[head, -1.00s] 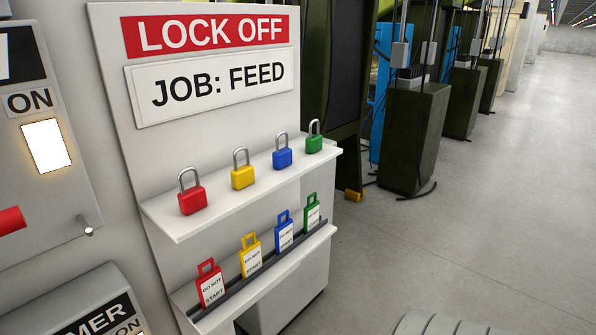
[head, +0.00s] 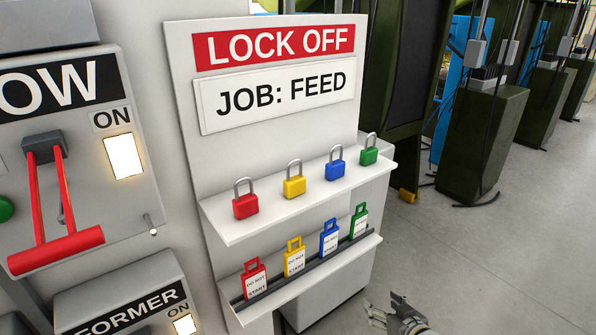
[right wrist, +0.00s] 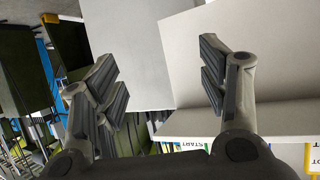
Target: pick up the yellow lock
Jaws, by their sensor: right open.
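The yellow lock (head: 294,187) stands upright with its shackle up on the upper shelf of the lock-off board, between the red lock (head: 245,206) and the blue lock (head: 335,170). The green lock (head: 369,156) is at the shelf's far right end. My right gripper (head: 386,312) is at the bottom of the head view, right of the board, lower than the shelf and apart from the locks. In the right wrist view its fingers (right wrist: 163,86) are spread wide with nothing between them. No lock is clear in that view. My left gripper is not in view.
The upper shelf (head: 236,230) juts out above a lower rack (head: 310,276) of red, yellow, blue and green tags. A switch panel with a red handle (head: 56,250) projects at the left. Open floor (head: 480,250) lies to the right.

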